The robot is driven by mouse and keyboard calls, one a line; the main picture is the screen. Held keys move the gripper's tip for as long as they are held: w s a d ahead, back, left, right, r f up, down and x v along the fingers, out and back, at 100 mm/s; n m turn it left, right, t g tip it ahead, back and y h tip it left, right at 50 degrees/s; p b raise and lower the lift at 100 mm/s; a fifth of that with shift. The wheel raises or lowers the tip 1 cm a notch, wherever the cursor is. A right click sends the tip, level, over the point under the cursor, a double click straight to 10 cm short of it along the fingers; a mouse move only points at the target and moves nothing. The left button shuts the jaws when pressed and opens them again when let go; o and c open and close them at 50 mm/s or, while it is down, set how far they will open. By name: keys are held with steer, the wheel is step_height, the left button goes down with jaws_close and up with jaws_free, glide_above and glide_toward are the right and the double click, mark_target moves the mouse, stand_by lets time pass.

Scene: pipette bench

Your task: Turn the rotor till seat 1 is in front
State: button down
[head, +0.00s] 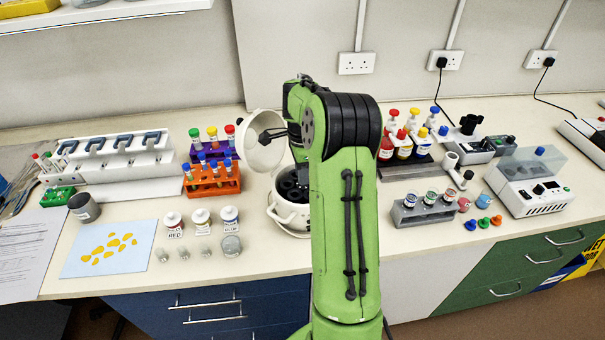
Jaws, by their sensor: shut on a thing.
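The white centrifuge (287,217) stands at the middle of the bench, its right side hidden behind my arm. Its round white lid (254,158) is raised at the back left. Inside the bowl, part of the dark rotor (291,186) shows, with several dark seats. Seat numbers are too small to read, so I cannot tell which seat is in front.
Left of the centrifuge stand an orange tube rack (212,181) and several labelled jars (202,219). To the right are a grey rack (424,211) and a bottle stand (405,167). The bench front edge is close before the centrifuge.

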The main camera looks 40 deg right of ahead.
steer(key=shift+m+b, duration=0.55)
steer(key=shift+m, duration=1.15)
steer(key=shift+w+r, duration=0.1)
steer(key=c, duration=1)
jaws_free()
step_height(320, 180, up, 16)
steer(key=p, duration=0.4)
steer(key=shift+f, duration=0.2)
